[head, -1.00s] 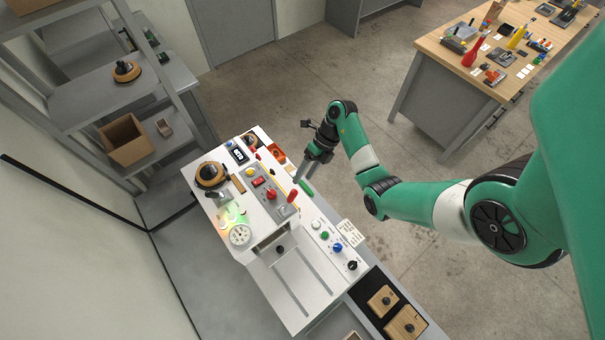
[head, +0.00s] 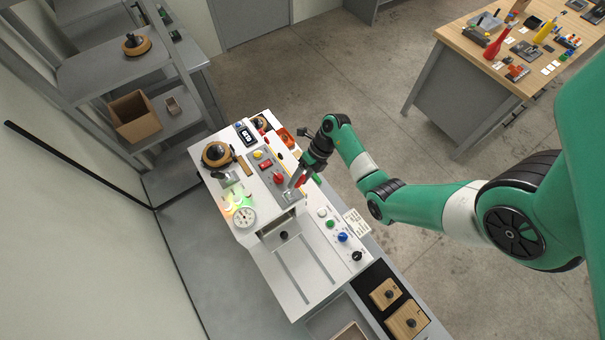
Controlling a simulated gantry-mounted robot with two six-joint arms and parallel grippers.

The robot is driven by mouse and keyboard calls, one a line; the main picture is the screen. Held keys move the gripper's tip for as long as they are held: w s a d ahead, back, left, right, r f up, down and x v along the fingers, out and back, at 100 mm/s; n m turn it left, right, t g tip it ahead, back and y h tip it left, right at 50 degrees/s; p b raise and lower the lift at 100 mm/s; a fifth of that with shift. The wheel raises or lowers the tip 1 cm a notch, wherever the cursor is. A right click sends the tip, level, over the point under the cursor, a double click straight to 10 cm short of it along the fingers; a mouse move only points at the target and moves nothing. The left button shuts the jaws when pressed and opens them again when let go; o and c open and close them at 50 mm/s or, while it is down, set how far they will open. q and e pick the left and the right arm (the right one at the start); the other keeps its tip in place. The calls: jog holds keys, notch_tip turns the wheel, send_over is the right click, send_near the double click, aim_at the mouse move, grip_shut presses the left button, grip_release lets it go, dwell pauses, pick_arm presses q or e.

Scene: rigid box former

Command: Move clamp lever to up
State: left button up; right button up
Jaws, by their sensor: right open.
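The machine (head: 278,262) is a white box former with a sloped control top. A red-handled lever (head: 301,182), which I take for the clamp lever, stands at the right end of its grey panel and is partly hidden by my right gripper. I cannot tell its exact position. My right gripper (head: 293,186) is open, with its fingers pointing down at the lever; whether they touch it is unclear. My left gripper is out of view.
A red knob (head: 278,178) sits just left of the fingers. A round gauge (head: 244,217) and coloured buttons (head: 342,237) are on the machine. A workbench (head: 476,66) with tools stands at the upper right.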

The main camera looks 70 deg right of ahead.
dwell(0.3)
jog(key=shift+w+a+p, duration=0.4)
jog(key=shift+w+a, duration=0.35)
jog(key=shift+a, duration=0.25)
jog(key=shift+w+a+p, duration=0.25)
jog(key=shift+w+a, duration=0.55)
jog(key=shift+a, duration=0.2)
jog(key=shift+w+a+p, duration=0.2)
jog(key=shift+w+a, duration=0.6)
jog(key=shift+a, duration=0.2)
jog(key=shift+s+d+p, duration=0.1)
jog(key=shift+d+p, duration=0.05)
jog(key=shift+p, duration=0.15)
jog(key=shift+s, duration=0.1)
